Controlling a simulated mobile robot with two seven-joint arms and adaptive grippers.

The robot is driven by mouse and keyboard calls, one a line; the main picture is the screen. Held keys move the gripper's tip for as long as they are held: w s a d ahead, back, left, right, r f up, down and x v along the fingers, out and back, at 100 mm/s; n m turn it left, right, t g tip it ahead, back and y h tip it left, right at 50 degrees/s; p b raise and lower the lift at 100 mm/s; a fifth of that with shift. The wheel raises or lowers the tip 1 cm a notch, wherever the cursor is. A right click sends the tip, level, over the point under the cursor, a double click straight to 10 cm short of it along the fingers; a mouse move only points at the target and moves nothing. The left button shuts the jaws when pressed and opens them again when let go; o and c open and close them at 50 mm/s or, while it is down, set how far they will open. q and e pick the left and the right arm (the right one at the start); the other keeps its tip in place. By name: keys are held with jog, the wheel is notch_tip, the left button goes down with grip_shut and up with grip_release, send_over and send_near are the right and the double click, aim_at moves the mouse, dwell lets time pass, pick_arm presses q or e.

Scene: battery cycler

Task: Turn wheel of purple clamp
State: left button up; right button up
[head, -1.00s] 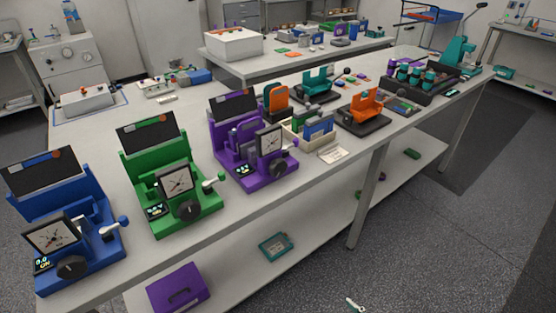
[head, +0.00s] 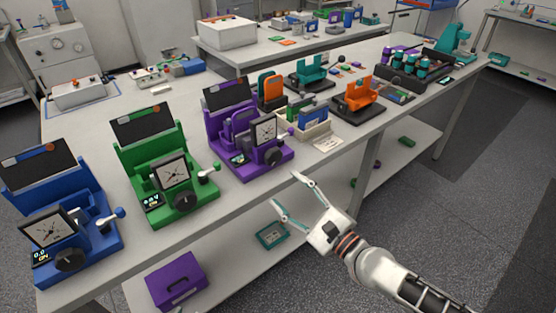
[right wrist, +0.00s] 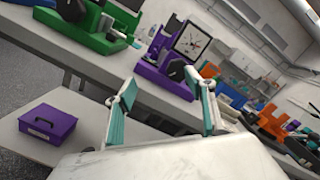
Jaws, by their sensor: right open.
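The purple clamp (head: 240,145) stands on the long bench between the green clamp and a tray of small upright items. It has a dark screen, a square dial and a black wheel (head: 273,157) low on its front. In the right wrist view the purple clamp (right wrist: 160,76) is ahead, with its black wheel (right wrist: 177,71) beside the dial. My right gripper (head: 284,190) is open and empty, in front of the bench edge and apart from the clamp. Its open fingers (right wrist: 166,100) also show in the right wrist view. My left gripper is in neither current view.
A green clamp (head: 163,175) and a blue clamp (head: 65,235) stand to the left on the bench. To the right are the tray (head: 307,134) and an orange holder (head: 358,98). A purple box (head: 176,281) sits on the lower shelf. The floor in front is clear.

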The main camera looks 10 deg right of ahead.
aim_at(276, 159)
jog(key=w+m, duration=0.2)
jog(key=w, duration=0.1)
jog(key=w+a+m, duration=0.1)
jog(key=w+m, duration=0.2)
jog(key=w, duration=0.1)
jog(key=w+r+m+h, duration=0.1)
jog(key=w+m, duration=0.2)
jog(key=w, duration=0.1)
jog(key=shift+a+p, duration=0.3)
jog(key=c, duration=1.1)
